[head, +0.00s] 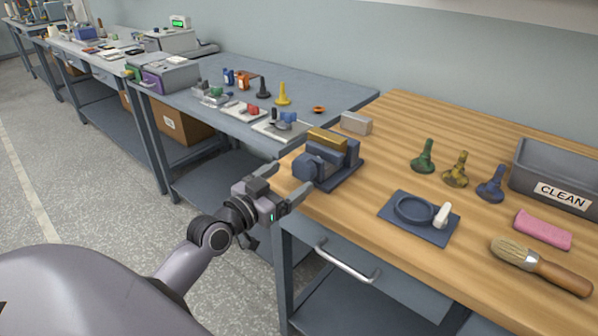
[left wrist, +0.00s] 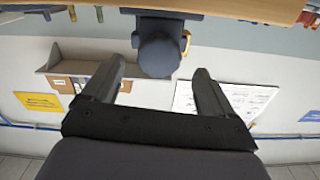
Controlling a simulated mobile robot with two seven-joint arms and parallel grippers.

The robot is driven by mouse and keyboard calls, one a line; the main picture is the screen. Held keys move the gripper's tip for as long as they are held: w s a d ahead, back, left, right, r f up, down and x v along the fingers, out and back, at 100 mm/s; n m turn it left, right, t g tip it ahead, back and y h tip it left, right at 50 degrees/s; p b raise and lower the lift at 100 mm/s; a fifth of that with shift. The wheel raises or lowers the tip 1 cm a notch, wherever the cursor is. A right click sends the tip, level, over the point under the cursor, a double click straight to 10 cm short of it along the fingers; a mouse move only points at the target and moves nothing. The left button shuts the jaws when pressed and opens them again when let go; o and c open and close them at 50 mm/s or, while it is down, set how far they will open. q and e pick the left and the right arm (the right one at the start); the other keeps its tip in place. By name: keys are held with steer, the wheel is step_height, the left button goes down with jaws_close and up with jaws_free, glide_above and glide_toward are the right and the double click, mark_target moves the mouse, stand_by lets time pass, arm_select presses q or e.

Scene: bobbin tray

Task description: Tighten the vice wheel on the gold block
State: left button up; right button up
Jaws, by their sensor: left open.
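The dark blue-grey vice (head: 345,172) stands at the left front corner of the wooden bench. The gold block (head: 327,138) lies in the top of its jaws. The vice wheel (head: 308,167) is on the vice's near left side, facing my left arm. My left gripper (head: 288,182) is open and empty, just short of the wheel. In the left wrist view, which looks upside down, the wheel (left wrist: 157,55) lies ahead of and between the two open fingers, seemingly apart from both. A sliver of gold (left wrist: 186,41) shows beside it. My right gripper is not in view.
A pale grey block (head: 356,123) sits behind the vice. To the right are a dark plate with a ring and white lever (head: 420,216), several coloured bobbin-like pieces (head: 455,170), a grey CLEAN bin (head: 555,176), a pink cloth (head: 543,229) and a brush (head: 540,266).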

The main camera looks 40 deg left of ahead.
mark_target(300, 171)
arm_select(q)
steer(key=shift+w+d, duration=0.2)
steer(key=shift+w, duration=1.8)
steer(key=c, duration=1.1)
steer(key=shift+o, duration=0.2)
